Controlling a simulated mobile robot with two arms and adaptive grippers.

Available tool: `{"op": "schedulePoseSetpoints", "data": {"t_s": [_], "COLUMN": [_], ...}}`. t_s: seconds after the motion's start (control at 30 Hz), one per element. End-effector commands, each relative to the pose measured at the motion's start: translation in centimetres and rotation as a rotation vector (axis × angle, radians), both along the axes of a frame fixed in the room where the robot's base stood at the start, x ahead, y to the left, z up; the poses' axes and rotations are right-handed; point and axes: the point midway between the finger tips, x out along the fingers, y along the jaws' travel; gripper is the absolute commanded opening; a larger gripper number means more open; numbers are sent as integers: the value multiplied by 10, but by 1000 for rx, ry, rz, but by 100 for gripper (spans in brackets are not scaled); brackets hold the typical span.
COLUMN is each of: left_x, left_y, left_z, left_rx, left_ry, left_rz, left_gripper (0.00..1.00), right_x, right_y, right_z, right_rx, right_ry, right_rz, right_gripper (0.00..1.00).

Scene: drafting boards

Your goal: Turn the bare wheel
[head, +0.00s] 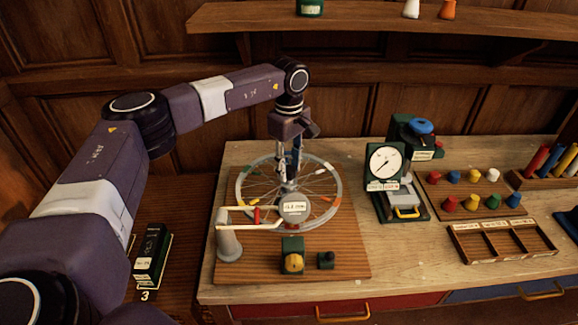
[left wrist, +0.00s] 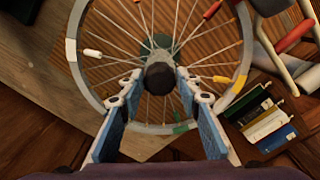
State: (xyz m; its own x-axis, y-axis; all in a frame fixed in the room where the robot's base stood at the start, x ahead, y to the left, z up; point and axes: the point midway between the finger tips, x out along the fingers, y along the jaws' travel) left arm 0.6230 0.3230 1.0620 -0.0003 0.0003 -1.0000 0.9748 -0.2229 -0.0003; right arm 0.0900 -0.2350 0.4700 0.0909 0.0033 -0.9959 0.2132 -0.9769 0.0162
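The bare wheel (head: 336,208) is a spoked rim without a tyre, lying flat over a wooden board (head: 350,265) on the bench. Coloured markers sit around its rim and on some spokes. My left gripper (head: 287,185) points straight down at the wheel's middle. In the left wrist view the wheel (left wrist: 88,92) fills the upper part, and a dark round knob (left wrist: 160,77) sits at its centre. The fingertips of my left gripper (left wrist: 160,82) stand on either side of this knob. I cannot tell whether they touch it. My right gripper is not in view.
A round gauge disc (head: 295,208) and pale arms from a grey post (head: 229,240) reach over the wheel's front. A green block with a yellow knob (head: 292,262) stands before it. A dial gauge (head: 384,163) stands at right. A shelf (head: 400,24) runs above.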

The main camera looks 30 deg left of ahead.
Motion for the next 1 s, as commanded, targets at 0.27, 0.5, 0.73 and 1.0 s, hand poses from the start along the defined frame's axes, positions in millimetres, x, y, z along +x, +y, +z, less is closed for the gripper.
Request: {"op": "schedulePoseSetpoints", "data": {"t_s": [0.27, 0.5, 0.73, 1.0], "left_x": [0, 0, 0, 0], "left_y": [0, 0, 0, -1], "left_z": [0, 0, -1, -1], "left_rx": [0, -1, -1, -2], "left_ry": [0, 0, 0, 0], "left_rz": [0, -3, -58, -244], "left_gripper": [0, 0, 0, 0], "right_x": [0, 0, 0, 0], "right_y": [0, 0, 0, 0], "right_z": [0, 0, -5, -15], "right_rx": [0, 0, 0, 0], "right_ry": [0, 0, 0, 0], "right_rz": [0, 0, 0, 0], "right_gripper": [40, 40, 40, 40]}}
